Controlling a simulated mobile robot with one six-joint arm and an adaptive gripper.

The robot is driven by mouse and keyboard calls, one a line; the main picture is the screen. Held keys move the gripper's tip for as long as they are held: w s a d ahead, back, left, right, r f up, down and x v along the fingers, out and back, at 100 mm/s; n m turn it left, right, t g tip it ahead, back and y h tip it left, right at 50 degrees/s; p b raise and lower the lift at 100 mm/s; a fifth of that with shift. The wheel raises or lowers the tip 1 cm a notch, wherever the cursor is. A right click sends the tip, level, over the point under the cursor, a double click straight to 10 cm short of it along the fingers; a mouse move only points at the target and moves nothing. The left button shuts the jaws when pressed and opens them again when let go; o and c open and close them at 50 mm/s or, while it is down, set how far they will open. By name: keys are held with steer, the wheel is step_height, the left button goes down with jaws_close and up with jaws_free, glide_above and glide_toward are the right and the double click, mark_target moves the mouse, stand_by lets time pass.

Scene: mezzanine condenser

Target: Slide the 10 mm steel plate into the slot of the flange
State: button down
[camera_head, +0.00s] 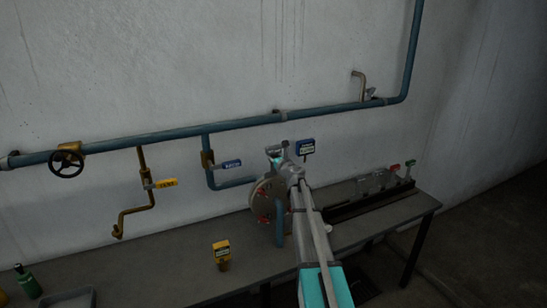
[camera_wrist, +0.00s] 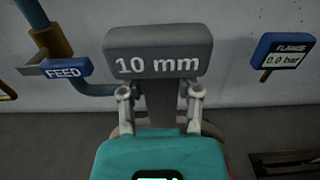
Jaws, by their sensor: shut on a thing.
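The 10 mm steel plate (camera_wrist: 158,52) shows in the wrist view as a grey block labelled "10 mm" with a narrower dark part below it. My gripper (camera_wrist: 160,98) is shut on this plate, one finger on each side of the narrower part. In the head view the plate's grey top (camera_head: 277,149) shows small at the end of my arm. The flange (camera_head: 263,200) is a round grey-brown disc with red marks, directly below my gripper. My arm and gripper cover part of it. The slot is hidden, so I cannot tell whether the plate's lower end is in it.
A blue FLANGE gauge (camera_wrist: 284,52) reads 0.0 bar. A FEED valve handle (camera_wrist: 62,68) is on the left pipe. A yellow-topped device (camera_head: 221,250) stands on the bench (camera_head: 180,258). A rack (camera_head: 370,198) holds further plates at right.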

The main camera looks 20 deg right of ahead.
mark_target(274, 174)
steer(key=shift+f+b, duration=4.45)
steer(key=shift+f, duration=0.05)
stand_by(0.6)
steer(key=shift+c, duration=1.1)
jaws_free()
steer(key=shift+s, duration=0.15)
steer(key=s, duration=1.1)
steer(key=shift+s, duration=0.4)
